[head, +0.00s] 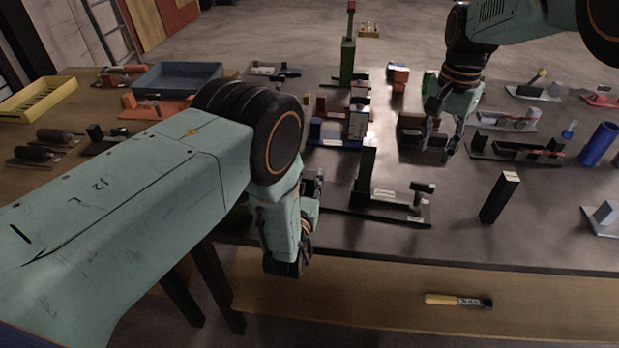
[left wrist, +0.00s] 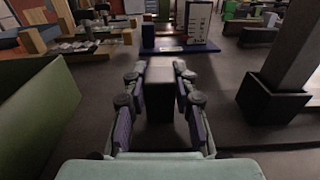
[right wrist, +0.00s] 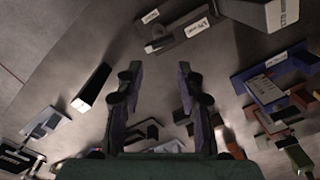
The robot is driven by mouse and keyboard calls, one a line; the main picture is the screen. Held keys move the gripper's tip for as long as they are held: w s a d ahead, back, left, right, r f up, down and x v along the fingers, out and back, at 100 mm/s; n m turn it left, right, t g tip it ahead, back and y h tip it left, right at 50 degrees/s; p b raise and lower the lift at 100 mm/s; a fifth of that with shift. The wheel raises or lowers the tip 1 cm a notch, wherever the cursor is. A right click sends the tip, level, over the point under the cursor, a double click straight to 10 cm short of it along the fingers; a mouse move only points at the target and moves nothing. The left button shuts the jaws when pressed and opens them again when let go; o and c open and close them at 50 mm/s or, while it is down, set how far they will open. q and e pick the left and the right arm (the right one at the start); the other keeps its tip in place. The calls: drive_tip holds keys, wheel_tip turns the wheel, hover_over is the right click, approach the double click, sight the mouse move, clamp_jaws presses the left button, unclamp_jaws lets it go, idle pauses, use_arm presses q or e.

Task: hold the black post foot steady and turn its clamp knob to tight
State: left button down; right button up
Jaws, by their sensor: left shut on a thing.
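The black post foot has a dark upright post (head: 368,172) on a flat base plate, with a T-shaped clamp knob (head: 422,190) at the plate's right. In the left wrist view the post (left wrist: 290,60) stands to the right. My left gripper (head: 314,188) is at the plate's left end, shut on a dark block (left wrist: 160,90); whether this block belongs to the post foot I cannot tell. My right gripper (head: 443,138) is open and empty, above the table behind the knob. The right wrist view shows the labelled plate and knob (right wrist: 155,46) beyond its open fingers (right wrist: 155,72).
A loose black block (head: 500,197) stands right of the plate. A blue fixture (head: 340,138) is behind my left gripper. A black fixture (head: 515,150) and a blue cylinder (head: 599,145) are at the right. A yellow-handled tool (head: 458,300) lies on the front ledge.

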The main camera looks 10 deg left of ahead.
drive_tip(key=shift+c, duration=0.5)
drive_tip(key=n+y, duration=0.1)
drive_tip(key=y, duration=0.1)
approach(426, 185)
wheel_tip(426, 185, up, 3)
drive_tip(key=d, duration=0.2)
drive_tip(key=d+n+y, duration=0.1)
drive_tip(key=d+n, duration=0.1)
drive_tip(key=n, duration=0.6)
drive_tip(key=a+f+n, duration=0.1)
drive_tip(key=f+n, duration=0.2)
drive_tip(key=n, duration=0.1)
drive_tip(key=a+f+n+y, duration=0.1)
drive_tip(key=a+f+n, duration=0.1)
drive_tip(key=f+n, duration=0.2)
drive_tip(key=a+f+n, duration=0.2)
drive_tip(key=f+n, duration=0.2)
drive_tip(key=n, duration=0.1)
drive_tip(key=shift+f+n+t, duration=0.25)
drive_tip(key=shift+n+t, duration=0.05)
